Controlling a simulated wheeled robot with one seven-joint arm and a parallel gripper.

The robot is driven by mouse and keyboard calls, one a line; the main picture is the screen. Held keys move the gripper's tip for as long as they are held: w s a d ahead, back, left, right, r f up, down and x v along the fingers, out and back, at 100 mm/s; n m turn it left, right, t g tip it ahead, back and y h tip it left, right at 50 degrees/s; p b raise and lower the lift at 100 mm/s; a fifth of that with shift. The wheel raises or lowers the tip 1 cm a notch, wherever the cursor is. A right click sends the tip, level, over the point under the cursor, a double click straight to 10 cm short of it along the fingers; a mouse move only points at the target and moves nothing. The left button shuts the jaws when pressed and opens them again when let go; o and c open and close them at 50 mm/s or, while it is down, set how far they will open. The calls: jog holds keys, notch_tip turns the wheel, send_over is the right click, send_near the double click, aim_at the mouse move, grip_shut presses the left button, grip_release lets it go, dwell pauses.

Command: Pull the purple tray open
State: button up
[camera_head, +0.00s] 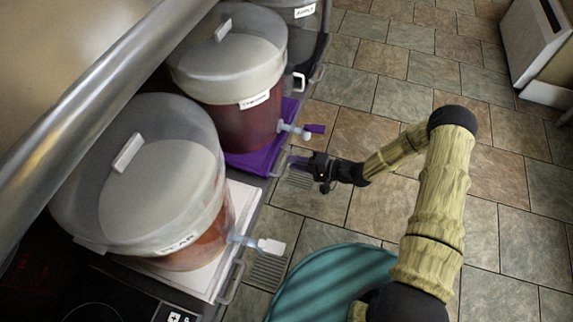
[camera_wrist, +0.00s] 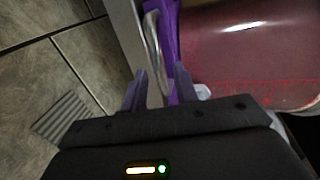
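The purple tray (camera_head: 262,157) sits under the middle bucket, a clear bucket (camera_head: 245,125) with dark red liquid and a white lid. Its purple edge also shows in the wrist view (camera_wrist: 173,20). A curved metal handle (camera_wrist: 152,40) stands out from the tray's front. My gripper (camera_head: 303,163) is at the tray's front, pointing left toward it. In the wrist view my gripper (camera_wrist: 160,75) has its two fingers apart, with the lower part of the handle between them. I cannot tell whether either finger touches the handle.
A nearer bucket (camera_head: 210,235) with orange-brown liquid stands on a white tray (camera_head: 240,195) with its own handle (camera_head: 232,283). A spigot (camera_head: 298,130) sticks out above the purple tray's front. Tiled floor (camera_head: 365,130) lies open to the right.

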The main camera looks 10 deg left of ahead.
aim_at(286, 162)
jog(key=shift+b+x, duration=0.6)
jog(key=shift+x, duration=1.35)
grip_shut()
jog(key=shift+d, duration=0.15)
jog(key=f+p+v, duration=0.2)
jog(key=p+v, duration=0.1)
jog(key=v, duration=1)
jog(key=d+f+p+v, duration=0.1)
jog(key=f+p+v, duration=0.2)
jog(key=v, duration=1)
jog(key=shift+d+f+p, duration=0.15)
jog(key=shift+d+p, duration=0.2)
jog(key=shift+d, duration=0.1)
